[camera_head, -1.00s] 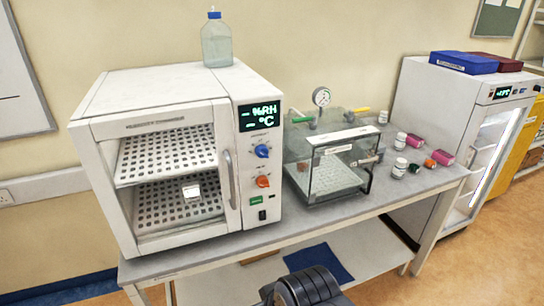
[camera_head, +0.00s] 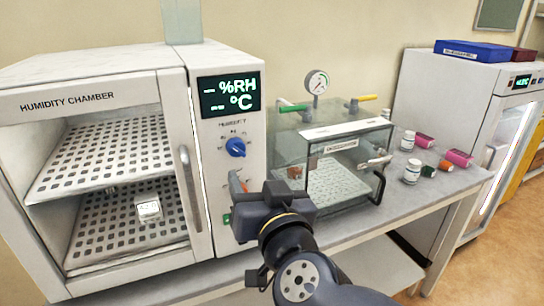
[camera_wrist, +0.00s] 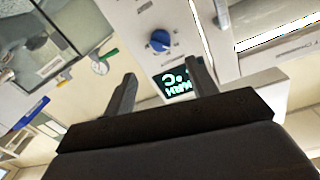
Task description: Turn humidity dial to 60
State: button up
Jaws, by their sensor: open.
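The humidity chamber (camera_head: 62,104) stands at the left of the bench. Its blue humidity dial (camera_head: 235,147) sits on the right-hand panel, under the dark display (camera_head: 229,95), which reads %RH and °C with dashes and no clear number. In the wrist view the blue dial (camera_wrist: 160,41) shows beyond the fingertips, upside down, with the display near the right finger. My gripper (camera_wrist: 163,72) is open with nothing between its fingers.
A glass desiccator box (camera_head: 335,180) with a gauge (camera_head: 317,82) stands right of the chamber. Several small bottles and boxes, such as a white bottle (camera_head: 412,172), lie farther right. The chamber's handle (camera_head: 190,188) sticks out left of the panel.

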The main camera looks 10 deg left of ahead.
aim_at(239, 152)
jog(key=b+x, duration=0.2)
jog(key=x, duration=0.8)
jog(key=shift+w+a+b, duration=0.2)
jog(key=shift+w+b, duration=0.05)
jog(key=shift+b, duration=0.15)
jog(key=shift+c, duration=0.2)
jog(key=c, duration=0.9)
